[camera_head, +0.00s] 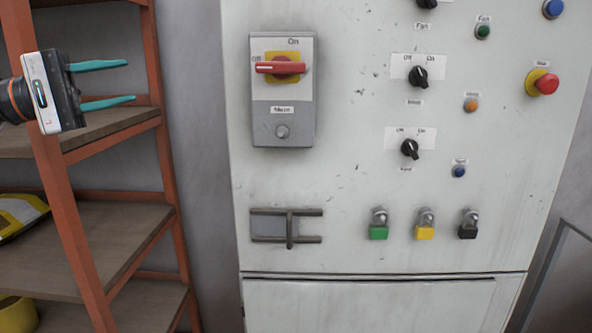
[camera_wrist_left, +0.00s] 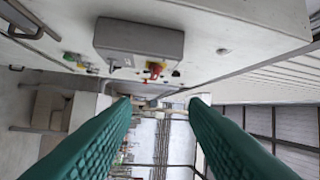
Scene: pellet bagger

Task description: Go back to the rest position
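My left gripper (camera_head: 118,83) is at the upper left in the head view, in front of the shelf rack. Its two teal fingers are spread apart with nothing between them, and they point right toward the cabinet. The fingers also show in the left wrist view (camera_wrist_left: 163,104), apart and empty. The grey control cabinet (camera_head: 345,200) fills the middle of the head view. Its main switch (camera_head: 282,68) has a red handle lying horizontal. My right gripper is in neither view.
An orange-framed shelf rack (camera_head: 158,100) stands on the left, close to my left gripper. The cabinet carries black selector knobs (camera_head: 418,77), a red stop button (camera_head: 547,84) and green (camera_head: 378,233), yellow (camera_head: 424,233) and black (camera_head: 467,232) padlocks. A gap of bare wall lies between rack and cabinet.

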